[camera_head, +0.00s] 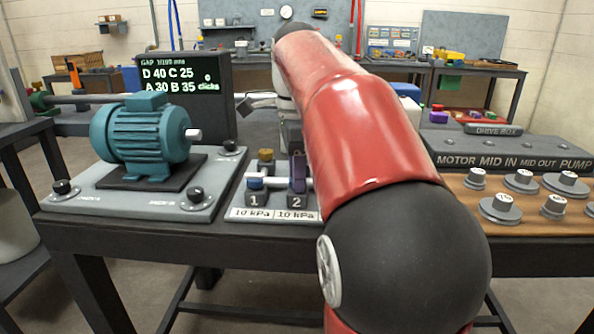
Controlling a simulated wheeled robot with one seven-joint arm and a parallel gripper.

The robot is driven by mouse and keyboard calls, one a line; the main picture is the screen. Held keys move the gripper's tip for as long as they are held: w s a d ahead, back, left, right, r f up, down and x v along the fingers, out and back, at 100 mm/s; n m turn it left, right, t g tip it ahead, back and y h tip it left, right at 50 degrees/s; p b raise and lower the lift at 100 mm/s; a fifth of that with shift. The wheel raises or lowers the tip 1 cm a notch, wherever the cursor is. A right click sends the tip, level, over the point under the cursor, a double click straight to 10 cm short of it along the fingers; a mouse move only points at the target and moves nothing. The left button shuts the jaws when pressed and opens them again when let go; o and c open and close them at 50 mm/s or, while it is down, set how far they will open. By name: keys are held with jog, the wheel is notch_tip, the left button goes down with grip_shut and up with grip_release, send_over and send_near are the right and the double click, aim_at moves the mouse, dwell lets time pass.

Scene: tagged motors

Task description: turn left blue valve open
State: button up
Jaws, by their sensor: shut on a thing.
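The left blue valve (255,183) sits on the pipe of the small valve panel (240,207), above the label 1. A purple valve handle (298,172) stands upright beside it on the right, above the label 2. My gripper (291,150) points down over the right side of this panel, at the top of the purple handle. It appears shut on the purple handle, but my red arm hides part of the contact. The gripper is apart from the blue valve, to its right and higher. A brass-coloured knob (265,157) stands behind the blue valve.
A teal motor (145,137) stands on a grey plate (95,199) at the left. A black display (190,90) stands behind it. At the right are a wooden board (468,205) with several grey knobs and a dark labelled block (510,150).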

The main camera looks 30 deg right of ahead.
jog(key=shift+m, duration=0.3)
jog(key=o, duration=1)
jog(key=shift+c, duration=0.2)
jog(key=shift+r, duration=3.9)
